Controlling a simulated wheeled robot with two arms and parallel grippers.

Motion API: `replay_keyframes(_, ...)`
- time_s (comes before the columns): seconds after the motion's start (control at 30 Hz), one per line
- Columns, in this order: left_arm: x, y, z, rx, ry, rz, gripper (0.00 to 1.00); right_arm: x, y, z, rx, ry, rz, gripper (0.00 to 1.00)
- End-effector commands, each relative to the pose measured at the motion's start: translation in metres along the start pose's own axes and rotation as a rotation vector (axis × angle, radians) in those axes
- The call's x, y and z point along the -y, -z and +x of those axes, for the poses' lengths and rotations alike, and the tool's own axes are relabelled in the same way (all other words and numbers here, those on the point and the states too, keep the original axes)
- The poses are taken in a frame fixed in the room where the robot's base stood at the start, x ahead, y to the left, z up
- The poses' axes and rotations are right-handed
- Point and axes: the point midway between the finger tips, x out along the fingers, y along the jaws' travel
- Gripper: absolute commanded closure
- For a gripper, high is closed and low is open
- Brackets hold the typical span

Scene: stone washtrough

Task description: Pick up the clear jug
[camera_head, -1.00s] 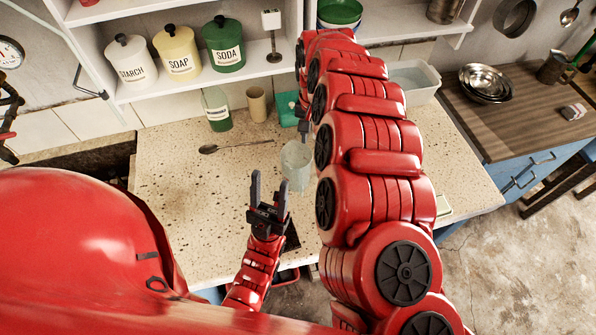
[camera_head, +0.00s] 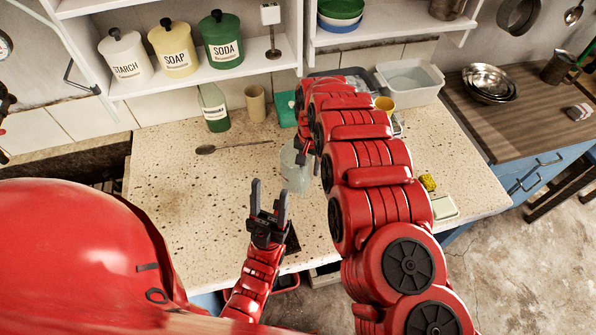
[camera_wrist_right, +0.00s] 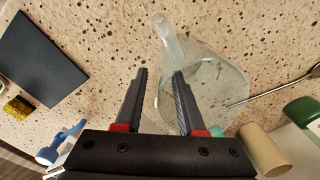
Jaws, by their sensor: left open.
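The clear jug (camera_head: 293,172) stands on the speckled stone counter, partly hidden by my right gripper and arm in the head view. In the right wrist view the jug (camera_wrist_right: 218,82) is seen from above, its handle (camera_wrist_right: 168,40) toward the top of the picture. My right gripper (camera_wrist_right: 157,72) is open; its right finger overlaps the jug's body and its left finger is left of it. Contact cannot be told. In the head view it is close to the jug, mostly covered by my arm. My left gripper (camera_head: 269,192) is open and empty, in front of the jug.
A spoon (camera_head: 233,147), a green bottle (camera_head: 214,108) and a beige cup (camera_head: 256,104) are behind the jug. Canisters line the shelf. The counter's left part is clear.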

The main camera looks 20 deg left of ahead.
Motion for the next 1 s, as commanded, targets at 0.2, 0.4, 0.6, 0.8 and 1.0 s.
replay_keyframes(0.2, 0.001, 0.002, 0.013, 0.0, 0.0, 0.0, 0.49, -0.002, 0.002, 0.018, 0.002, -0.005, 0.001, 0.61)
replay_keyframes(0.4, 0.001, 0.002, 0.014, 0.0, 0.0, 0.0, 0.49, -0.003, 0.004, 0.04, 0.001, -0.004, 0.001, 0.61)
replay_keyframes(0.6, 0.001, 0.002, 0.014, 0.0, 0.0, 0.0, 0.49, -0.001, 0.002, 0.049, 0.005, -0.002, -0.001, 0.61)
replay_keyframes(0.8, 0.001, 0.002, 0.014, 0.0, 0.0, 0.0, 0.49, -0.001, 0.002, 0.051, 0.006, -0.001, -0.001, 0.61)
replay_keyframes(1.0, 0.001, 0.002, 0.014, 0.0, 0.0, 0.0, 0.49, -0.001, 0.003, 0.05, 0.005, -0.001, 0.0, 0.83)
